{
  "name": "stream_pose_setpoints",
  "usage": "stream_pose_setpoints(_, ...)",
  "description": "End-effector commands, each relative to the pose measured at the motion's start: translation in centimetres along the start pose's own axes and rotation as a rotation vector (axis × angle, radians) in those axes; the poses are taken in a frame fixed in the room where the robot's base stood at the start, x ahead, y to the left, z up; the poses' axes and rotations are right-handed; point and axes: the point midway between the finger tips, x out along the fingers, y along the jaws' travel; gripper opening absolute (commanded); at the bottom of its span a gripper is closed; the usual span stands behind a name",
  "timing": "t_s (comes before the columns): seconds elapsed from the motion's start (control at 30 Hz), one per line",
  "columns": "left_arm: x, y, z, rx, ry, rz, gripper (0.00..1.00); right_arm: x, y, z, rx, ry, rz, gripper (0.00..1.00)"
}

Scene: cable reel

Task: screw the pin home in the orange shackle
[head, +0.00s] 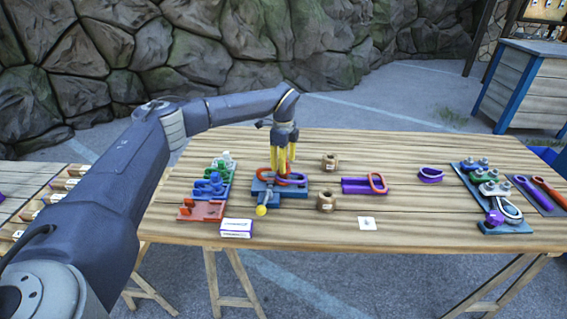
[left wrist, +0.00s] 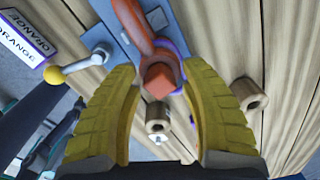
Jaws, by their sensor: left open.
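The orange shackle (head: 292,178) sits in a blue fixture (head: 265,189) on the table, with a purple loop beside it. In the left wrist view the shackle (left wrist: 134,22) runs in from the top, and an orange square-ended piece (left wrist: 160,79), apparently the pin's head, points toward the camera. My left gripper (head: 283,164) reaches down over the fixture with its yellow fingers. In the wrist view the open fingers (left wrist: 166,100) stand on either side of the square head, with gaps showing. How far the pin is threaded is hidden. My right gripper is not in view.
A yellow-knobbed lever (head: 261,210) sticks out at the fixture's front. A labelled box (head: 236,228) and coloured trays (head: 203,210) lie left.

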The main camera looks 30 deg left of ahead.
Motion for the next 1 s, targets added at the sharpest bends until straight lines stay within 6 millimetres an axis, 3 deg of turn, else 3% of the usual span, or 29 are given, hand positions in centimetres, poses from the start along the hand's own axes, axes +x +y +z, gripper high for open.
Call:
stream_pose_setpoints(0.47,-0.3,0.0,0.0,-0.001,0.000,0.000,0.44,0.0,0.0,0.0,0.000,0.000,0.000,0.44)
stream_pose_setpoints(1.0,-3.6,0.0,0.0,0.000,0.000,-0.001,0.44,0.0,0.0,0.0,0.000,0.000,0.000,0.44)
